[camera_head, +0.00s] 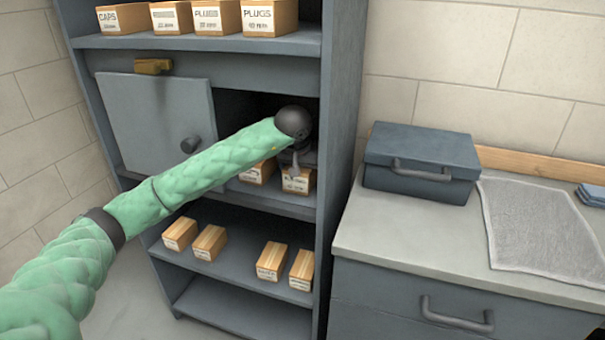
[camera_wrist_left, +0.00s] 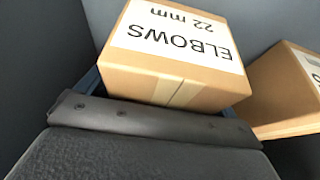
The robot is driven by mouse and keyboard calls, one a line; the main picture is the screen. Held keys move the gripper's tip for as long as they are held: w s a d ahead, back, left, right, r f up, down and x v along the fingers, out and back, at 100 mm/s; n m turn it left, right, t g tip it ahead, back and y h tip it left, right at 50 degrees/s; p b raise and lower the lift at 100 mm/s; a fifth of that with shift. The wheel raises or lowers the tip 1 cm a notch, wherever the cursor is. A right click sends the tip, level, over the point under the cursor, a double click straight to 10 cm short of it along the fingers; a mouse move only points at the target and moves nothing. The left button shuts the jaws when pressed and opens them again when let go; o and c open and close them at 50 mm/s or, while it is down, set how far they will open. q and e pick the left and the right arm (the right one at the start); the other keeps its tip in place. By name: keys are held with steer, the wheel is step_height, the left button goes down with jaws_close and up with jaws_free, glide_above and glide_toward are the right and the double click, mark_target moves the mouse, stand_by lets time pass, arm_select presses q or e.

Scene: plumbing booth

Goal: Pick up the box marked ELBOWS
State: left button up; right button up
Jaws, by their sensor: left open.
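The ELBOWS box (camera_wrist_left: 175,45) is a brown carton with a white label reading "ELBOWS 22 mm", upside down in the left wrist view. In the head view, the carton (camera_head: 298,184) at the gripper, on the middle shelf by the right side wall, appears to be this box; its label is too small to read there. My left gripper (camera_head: 295,166) is open and reaches into the compartment at this box. In the wrist view the box lies close in front of the dark gripper body; its lower edge is hidden, and finger contact cannot be told. My right gripper is not in view.
A second carton (camera_head: 258,172) sits just left of the box. A grey door (camera_head: 160,120) covers the compartment's left part. Cartons marked PLUGS (camera_head: 268,15) and CAPS (camera_head: 122,18) stand above; several cartons stand below. A blue-grey case (camera_head: 422,160) is on the right counter.

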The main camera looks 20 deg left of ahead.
arm_select(q)
steer(key=c, duration=1.2)
steer(key=shift+c, duration=0.3)
